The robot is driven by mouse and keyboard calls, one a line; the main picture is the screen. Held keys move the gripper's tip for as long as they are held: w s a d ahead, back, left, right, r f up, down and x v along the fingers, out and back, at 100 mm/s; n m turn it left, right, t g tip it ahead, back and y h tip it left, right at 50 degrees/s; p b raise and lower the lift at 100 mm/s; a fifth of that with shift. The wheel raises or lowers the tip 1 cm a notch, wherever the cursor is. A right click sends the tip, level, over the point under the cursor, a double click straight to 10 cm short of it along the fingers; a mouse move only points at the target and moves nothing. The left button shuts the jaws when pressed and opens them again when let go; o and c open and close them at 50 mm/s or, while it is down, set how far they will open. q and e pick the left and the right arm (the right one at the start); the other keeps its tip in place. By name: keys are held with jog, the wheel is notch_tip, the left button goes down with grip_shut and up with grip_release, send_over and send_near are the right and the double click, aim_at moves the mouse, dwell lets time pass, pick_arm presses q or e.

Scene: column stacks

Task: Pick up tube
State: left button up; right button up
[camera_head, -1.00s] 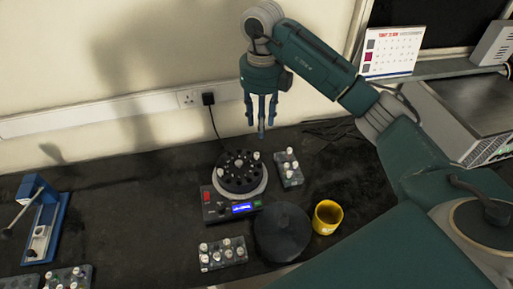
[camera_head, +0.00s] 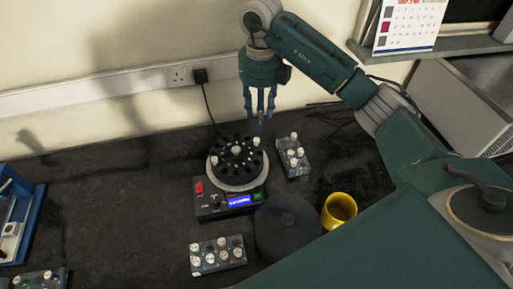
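White-capped tubes stand in the round black rotor of a centrifuge (camera_head: 228,203); one tube (camera_head: 256,141) is near the rotor's right edge and another (camera_head: 213,161) at its left. More capped tubes sit in a small rack (camera_head: 296,170) right of the centrifuge and in a front rack (camera_head: 203,267). My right gripper (camera_head: 260,118) points down above and behind the centrifuge's right side, apart from the tubes. Its fingers look spread, with nothing visible between them. My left gripper is not in view.
A round dark lid (camera_head: 287,228) lies in front of the centrifuge, with a yellow mug (camera_head: 338,210) beside it. A blue device (camera_head: 17,225) stands at the left edge. The bench (camera_head: 110,200) left of the centrifuge is clear. A wall socket (camera_head: 180,75) is behind.

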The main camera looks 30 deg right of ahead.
aim_at(257, 139)
notch_tip(257, 139, down, 4)
jog(key=shift+s+r+p, duration=0.15)
jog(key=shift+p, duration=0.3)
jog(key=f, duration=0.1)
jog(key=f+p, duration=0.1)
jog(key=f, duration=0.1)
jog(key=a+f+p, duration=0.1)
jog(key=f, duration=0.1)
jog(key=shift+w+f, duration=0.25)
jog(key=shift+d+f, duration=0.1)
jog(key=shift+f, duration=0.1)
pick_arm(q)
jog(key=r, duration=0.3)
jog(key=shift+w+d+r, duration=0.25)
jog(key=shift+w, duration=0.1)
pick_arm(e)
jog(key=c, duration=0.8)
